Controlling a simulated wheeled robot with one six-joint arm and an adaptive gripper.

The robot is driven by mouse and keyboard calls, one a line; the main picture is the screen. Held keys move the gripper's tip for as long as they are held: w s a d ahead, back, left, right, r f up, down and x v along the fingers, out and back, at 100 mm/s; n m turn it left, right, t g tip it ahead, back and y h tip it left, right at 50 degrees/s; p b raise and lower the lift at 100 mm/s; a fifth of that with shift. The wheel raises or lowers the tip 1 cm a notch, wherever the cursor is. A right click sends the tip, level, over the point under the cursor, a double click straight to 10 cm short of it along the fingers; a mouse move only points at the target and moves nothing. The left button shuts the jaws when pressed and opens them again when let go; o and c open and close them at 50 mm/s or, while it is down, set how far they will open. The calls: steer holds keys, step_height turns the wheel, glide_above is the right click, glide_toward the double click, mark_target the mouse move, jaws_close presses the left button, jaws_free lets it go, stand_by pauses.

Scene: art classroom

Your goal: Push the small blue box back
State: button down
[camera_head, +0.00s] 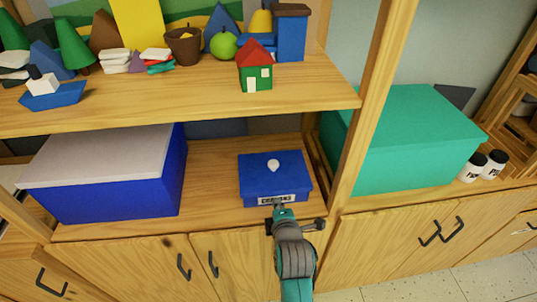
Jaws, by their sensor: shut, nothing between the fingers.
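The small blue box (273,171) sits on the lower shelf, with a white knob on its lid and a white label on its front face. It lies close behind the shelf's front edge. My gripper (283,211) is shut and empty, at the lower front of the box, just right of the label's middle. Its tip meets the front face in the picture, but I cannot tell whether it touches. My arm comes up from below, in front of the cabinet doors.
A large blue box with a light lid (110,168) stands at the left on the same shelf. A wooden upright (372,90) divides it from a green box (410,138) at the right. The upper shelf (200,102) overhangs the back. Bare shelf lies left of the small box.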

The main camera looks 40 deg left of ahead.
mark_target(272, 164)
steer(key=shift+w+a, duration=1.9)
steer(key=shift+a, duration=0.3)
steer(key=shift+w+a, duration=1.85)
steer(key=shift+a, duration=0.4)
steer(key=shift+w+a, duration=1.9)
steer(key=shift+a, duration=0.3)
steer(key=shift+s+d, duration=1)
steer(key=shift+d, duration=0.2)
steer(key=shift+s+d+r, duration=0.2)
steer(key=shift+d+r, duration=0.05)
steer(key=shift+r, duration=0.5)
steer(key=shift+s+d+r, duration=0.25)
steer(key=shift+r, duration=0.5)
steer(key=shift+s+d+r, duration=0.2)
steer(key=shift+d+r, duration=0.05)
steer(key=shift+r, duration=0.5)
steer(key=s+d, duration=1.3)
steer(key=d, duration=0.2)
steer(key=shift+d, duration=0.15)
